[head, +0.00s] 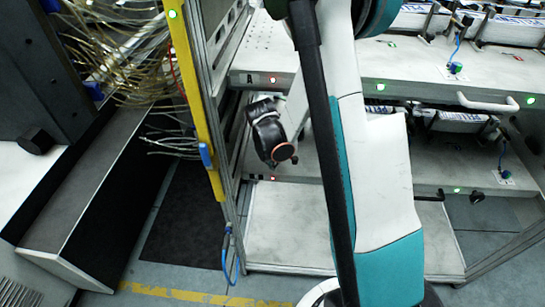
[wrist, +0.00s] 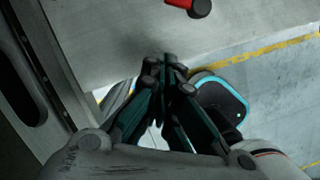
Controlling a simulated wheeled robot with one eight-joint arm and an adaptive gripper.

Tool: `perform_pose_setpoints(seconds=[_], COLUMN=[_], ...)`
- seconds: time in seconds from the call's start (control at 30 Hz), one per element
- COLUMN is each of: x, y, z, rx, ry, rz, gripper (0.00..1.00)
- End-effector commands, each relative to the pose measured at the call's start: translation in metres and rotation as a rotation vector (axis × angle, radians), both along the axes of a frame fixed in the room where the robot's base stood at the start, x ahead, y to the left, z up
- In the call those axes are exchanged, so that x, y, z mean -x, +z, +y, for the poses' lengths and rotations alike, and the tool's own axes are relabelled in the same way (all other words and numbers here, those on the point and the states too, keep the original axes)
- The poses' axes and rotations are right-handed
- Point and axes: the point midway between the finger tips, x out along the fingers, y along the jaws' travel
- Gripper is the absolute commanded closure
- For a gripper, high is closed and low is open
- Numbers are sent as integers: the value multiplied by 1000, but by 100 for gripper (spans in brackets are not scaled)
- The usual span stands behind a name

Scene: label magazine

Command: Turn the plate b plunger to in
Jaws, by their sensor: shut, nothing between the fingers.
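My gripper (wrist: 168,62) is shut and empty in the wrist view, its dark fingertips together in front of a pale grey panel. A red cylinder with a black rounded end (wrist: 190,6), which looks like a plunger, is cut by the top edge of that view. It is above and right of my fingertips and apart from them. In the head view, the lower plate (head: 420,172) lies below the shelf marked A. A black knob (head: 477,197) sits at its front right. The plate b label is not readable. My fingers cannot be made out in the head view.
The upper shelf marked A (head: 310,85) carries lit lamps and a white handle (head: 487,103). A yellow post (head: 195,90) and metal frame stand at the left, with loose cables (head: 125,75) beyond. A rail (wrist: 45,80) runs close left of my gripper.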

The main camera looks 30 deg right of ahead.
Motion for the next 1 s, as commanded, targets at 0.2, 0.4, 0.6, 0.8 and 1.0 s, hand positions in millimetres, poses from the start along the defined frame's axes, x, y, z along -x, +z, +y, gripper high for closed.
perform_pose_setpoints(seconds=[0.2,0.4,0.6,0.8,1.0], x=[-8,-17,-20,-20,-24], y=[-30,-28,-27,-27,-28], z=[-17,-37,-42,-42,-43], rx=[0,0,0,0,-1], ry=[-4,-2,0,0,-54], rz=[0,0,0,0,0], gripper=[100,100,100,100,100])
